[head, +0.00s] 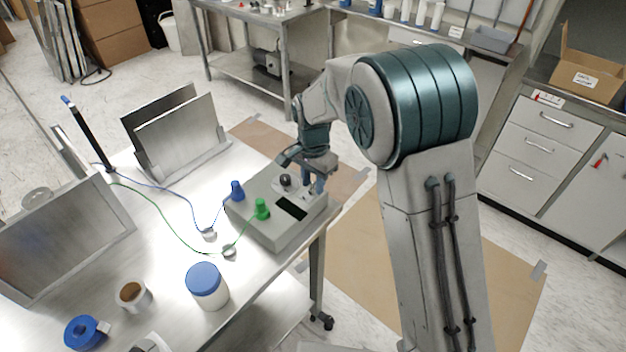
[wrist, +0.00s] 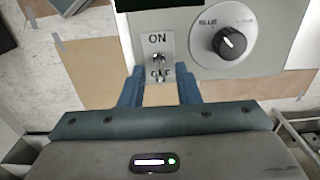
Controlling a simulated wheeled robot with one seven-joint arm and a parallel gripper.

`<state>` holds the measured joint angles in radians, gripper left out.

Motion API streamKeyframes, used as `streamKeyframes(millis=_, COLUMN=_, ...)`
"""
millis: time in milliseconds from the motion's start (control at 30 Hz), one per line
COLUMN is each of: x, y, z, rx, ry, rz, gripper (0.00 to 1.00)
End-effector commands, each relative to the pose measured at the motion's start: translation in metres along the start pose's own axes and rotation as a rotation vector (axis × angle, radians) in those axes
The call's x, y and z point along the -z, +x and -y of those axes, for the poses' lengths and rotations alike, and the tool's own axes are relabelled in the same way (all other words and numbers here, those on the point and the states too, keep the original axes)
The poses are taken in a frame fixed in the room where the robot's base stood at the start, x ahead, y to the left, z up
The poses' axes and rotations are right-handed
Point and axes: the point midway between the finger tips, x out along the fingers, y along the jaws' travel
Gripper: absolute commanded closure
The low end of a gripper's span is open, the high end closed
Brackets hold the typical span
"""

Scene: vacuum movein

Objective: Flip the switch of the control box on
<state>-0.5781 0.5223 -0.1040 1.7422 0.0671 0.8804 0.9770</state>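The grey control box (head: 272,220) sits near the right edge of the metal table, with a dark display, a blue plug and a green plug on its top. In the wrist view its face (wrist: 271,60) shows a black knob (wrist: 229,42) and a small metal toggle switch (wrist: 158,60) on a plate marked ON and OFF. The lever lies between the two words; I cannot tell which way it is set. My gripper (wrist: 160,88) is open, its two blue fingers on either side of the plate's OFF end, near the switch. In the head view my gripper (head: 316,184) is over the box's far right part.
A blue-lidded jar (head: 207,286), a tape roll (head: 133,294) and a blue roll (head: 86,333) stand at the front of the table. Blue and green wires run left from the plugs. Metal plates (head: 178,135) stand behind. Brown sheets cover the floor to the right.

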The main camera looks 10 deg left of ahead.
Motion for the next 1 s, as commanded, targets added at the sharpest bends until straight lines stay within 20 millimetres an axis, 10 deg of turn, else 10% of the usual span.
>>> streamKeyframes(millis=133, x=0.0, y=0.0, z=0.0, rx=0.0, ry=0.0, rz=0.0, gripper=1.0)
streamKeyframes(millis=1000, x=-0.015, y=0.005, z=0.002, rx=0.005, ry=-0.006, rz=-0.348, gripper=1.0)
